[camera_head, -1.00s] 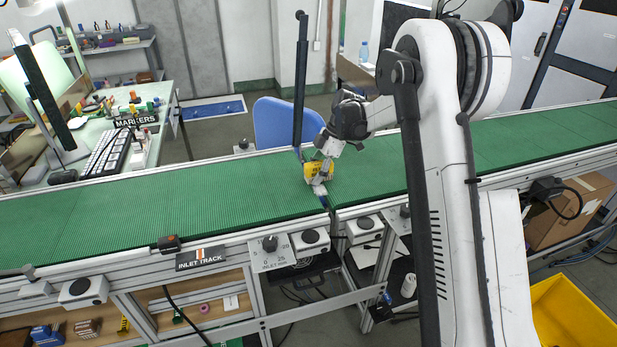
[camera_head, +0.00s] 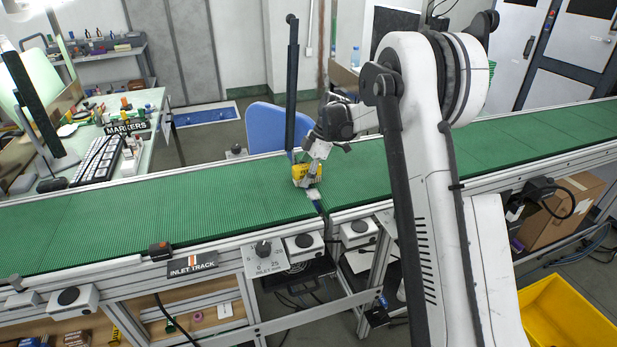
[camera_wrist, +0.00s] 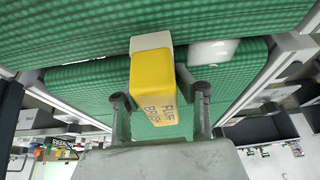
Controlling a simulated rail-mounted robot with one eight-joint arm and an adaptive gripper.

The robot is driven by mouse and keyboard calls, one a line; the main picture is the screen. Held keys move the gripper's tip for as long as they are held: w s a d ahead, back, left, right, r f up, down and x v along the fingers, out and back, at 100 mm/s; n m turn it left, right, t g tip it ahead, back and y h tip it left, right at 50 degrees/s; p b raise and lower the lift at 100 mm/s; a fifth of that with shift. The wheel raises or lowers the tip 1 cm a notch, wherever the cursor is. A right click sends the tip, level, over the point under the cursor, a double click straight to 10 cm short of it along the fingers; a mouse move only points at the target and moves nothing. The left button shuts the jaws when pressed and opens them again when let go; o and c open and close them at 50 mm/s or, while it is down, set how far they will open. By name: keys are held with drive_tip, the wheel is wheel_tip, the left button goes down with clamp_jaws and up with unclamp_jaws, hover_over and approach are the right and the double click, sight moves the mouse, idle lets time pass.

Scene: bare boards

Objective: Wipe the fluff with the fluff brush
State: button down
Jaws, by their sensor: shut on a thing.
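The fluff brush is a yellow block with dark lettering and a pale end. In the head view the brush (camera_head: 301,170) is at the green conveyor belt, near the seam in it. My gripper (camera_head: 313,172) is shut on it, reaching down from behind. In the wrist view the brush (camera_wrist: 154,85) lies between the two fingers of my gripper (camera_wrist: 160,98), its pale end pointing away. A white patch, possibly the fluff, lies on the belt (camera_wrist: 80,90) beside the brush; this white patch (camera_wrist: 212,52) is apart from it. Whether the brush touches the belt is unclear.
A metal rail edges the belt, with an INLET TRACK sign (camera_head: 198,262) and control boxes in front. A dark upright post (camera_head: 292,85) and a blue chair (camera_head: 266,127) stand behind the belt. The belt to the left is clear. A yellow bin (camera_head: 566,315) sits at lower right.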

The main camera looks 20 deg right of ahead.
sight(294, 167)
drive_tip(key=shift+s+a+f, duration=0.1)
drive_tip(key=shift+a, duration=0.9)
drive_tip(key=shift+a+r, duration=0.25)
drive_tip(key=shift+r, duration=0.25)
drive_tip(key=shift+d+r+p, duration=0.2)
drive_tip(key=shift+r+p, duration=0.75)
drive_tip(key=shift+r, duration=1.55)
drive_tip(key=shift+r, duration=0.15)
drive_tip(key=shift+r+p, duration=0.55)
drive_tip(key=shift+r, duration=0.8)
